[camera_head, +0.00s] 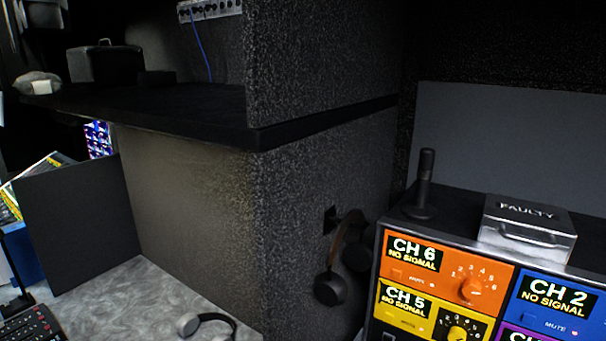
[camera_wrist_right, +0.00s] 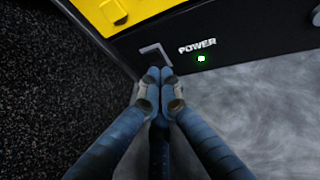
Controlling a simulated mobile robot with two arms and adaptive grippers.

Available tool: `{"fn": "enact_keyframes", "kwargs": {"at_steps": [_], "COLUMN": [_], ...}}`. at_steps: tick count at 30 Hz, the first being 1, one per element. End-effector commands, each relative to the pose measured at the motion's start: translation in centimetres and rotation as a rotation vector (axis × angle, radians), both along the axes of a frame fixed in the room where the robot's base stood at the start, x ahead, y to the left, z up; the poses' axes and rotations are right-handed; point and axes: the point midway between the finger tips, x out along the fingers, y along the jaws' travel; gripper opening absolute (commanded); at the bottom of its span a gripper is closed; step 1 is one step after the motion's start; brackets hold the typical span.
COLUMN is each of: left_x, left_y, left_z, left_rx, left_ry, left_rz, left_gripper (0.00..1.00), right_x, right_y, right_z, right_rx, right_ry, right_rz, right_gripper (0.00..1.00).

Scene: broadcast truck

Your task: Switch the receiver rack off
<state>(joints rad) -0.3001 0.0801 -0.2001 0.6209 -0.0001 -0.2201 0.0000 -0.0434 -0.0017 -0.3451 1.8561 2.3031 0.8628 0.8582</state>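The receiver rack (camera_head: 374,300) stands at the right in the head view, with coloured channel modules; CH 6, CH 5 and CH 2 read NO SIGNAL. In the right wrist view, the rack's black lower front (camera_wrist_right: 235,30) bears the word POWER and a lit green light (camera_wrist_right: 201,58). Left of the word is a grey-edged power switch (camera_wrist_right: 152,48), partly hidden by my fingertips. My right gripper (camera_wrist_right: 159,74) is shut, its fingertips together at the switch's lower edge; I cannot tell whether they touch it. My left gripper is in neither view.
A dark speckled wall (camera_wrist_right: 50,70) is close on the left of my right gripper. A metal FAULTY box (camera_head: 527,228) and a microphone (camera_head: 425,180) stand on the rack. Headphones (camera_head: 332,288) hang beside it. A grey countertop (camera_head: 130,310) lies at lower left.

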Motion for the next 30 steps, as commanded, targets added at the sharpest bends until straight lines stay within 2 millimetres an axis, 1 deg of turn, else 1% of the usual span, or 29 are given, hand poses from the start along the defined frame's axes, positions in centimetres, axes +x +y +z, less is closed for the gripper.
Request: {"fn": "enact_keyframes", "kwargs": {"at_steps": [26,30], "left_x": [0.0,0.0], "left_y": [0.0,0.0], "left_z": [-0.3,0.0], "left_rx": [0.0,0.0], "left_ry": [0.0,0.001], "left_rz": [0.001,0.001], "left_gripper": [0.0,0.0], "right_x": [1.3,0.9], "right_y": [-0.4,-0.3], "right_z": [-0.4,-0.2], "right_rx": [-0.001,0.0], "right_ry": [-0.002,-0.001], "right_rz": [0.0,0.001], "right_gripper": [0.0,0.0]}}
